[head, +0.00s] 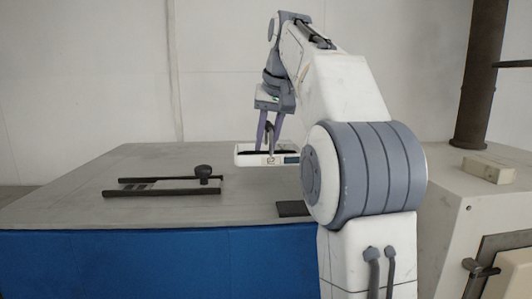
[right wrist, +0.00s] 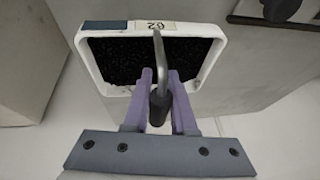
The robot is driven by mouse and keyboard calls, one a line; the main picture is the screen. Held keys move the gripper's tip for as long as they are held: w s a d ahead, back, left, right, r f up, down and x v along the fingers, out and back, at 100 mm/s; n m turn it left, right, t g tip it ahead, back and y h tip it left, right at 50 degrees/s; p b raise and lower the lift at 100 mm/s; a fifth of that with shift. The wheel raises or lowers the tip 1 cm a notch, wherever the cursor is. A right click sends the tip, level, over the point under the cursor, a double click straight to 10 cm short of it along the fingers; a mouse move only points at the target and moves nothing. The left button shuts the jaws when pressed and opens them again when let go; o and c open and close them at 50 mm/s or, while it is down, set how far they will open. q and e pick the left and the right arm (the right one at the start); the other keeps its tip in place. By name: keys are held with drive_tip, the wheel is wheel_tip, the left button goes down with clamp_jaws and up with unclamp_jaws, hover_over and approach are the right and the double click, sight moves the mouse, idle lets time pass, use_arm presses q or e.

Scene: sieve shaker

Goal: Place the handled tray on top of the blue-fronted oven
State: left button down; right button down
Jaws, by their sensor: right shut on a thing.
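The handled tray (head: 250,160) is white and shallow, with a label and a dark blue patch on its front. In the right wrist view the tray (right wrist: 84,50) has black grainy contents. My right gripper (head: 270,135) is shut on the tray's grey handle; its purple fingers also show in the right wrist view (right wrist: 160,100). The tray looks roughly level near the back of the oven top. I cannot tell whether it touches. The blue-fronted oven (head: 160,262) has a wide grey top. My right arm hides part of the tray's right end. My left gripper is out of view.
A dark rail frame with a black knob (head: 203,171) lies on the left of the oven top. A dark flat plate (head: 293,209) lies near its front edge. A pale cabinet (head: 465,205) with a dark pipe (head: 480,75) stands at right. The top between frame and plate is clear.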

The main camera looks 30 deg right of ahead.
sight(267, 153)
drive_tip(key=shift+s+f, duration=0.1)
drive_tip(key=shift+f, duration=1.25)
drive_tip(key=shift+f, duration=0.15)
drive_tip(key=c, duration=0.7)
unclamp_jaws()
drive_tip(key=shift+c, duration=0.2)
drive_tip(key=shift+r, duration=0.2)
drive_tip(key=shift+s+r, duration=0.1)
drive_tip(key=shift+r, duration=0.25)
drive_tip(key=p+v, duration=0.2)
drive_tip(key=v, duration=0.9)
drive_tip(key=shift+p, duration=0.4)
